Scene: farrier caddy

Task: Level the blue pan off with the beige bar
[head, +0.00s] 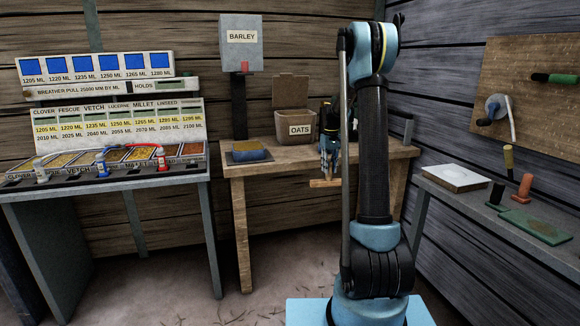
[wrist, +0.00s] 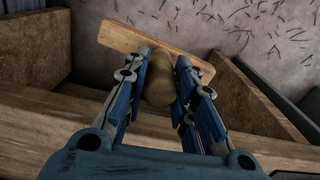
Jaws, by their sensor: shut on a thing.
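The beige bar (head: 325,183) hangs below my gripper (head: 328,158), just in front of the wooden table's front edge in the head view. In the wrist view the bar (wrist: 125,38) has a round wooden handle (wrist: 159,85), and my gripper (wrist: 167,80) is shut on that handle. The blue pan (head: 252,156) sits on a dark flat base near the left end of the wooden table, with something tan on top of it. It is left of my gripper and apart from the bar. The pan is not visible in the wrist view.
The wooden table (head: 285,158) holds an oats bin (head: 299,118) with its lid raised. A grey barley dispenser (head: 240,50) stands behind the pan. A grain bench (head: 105,185) is at left. A side bench at right holds a white tray (head: 456,178) and small tools.

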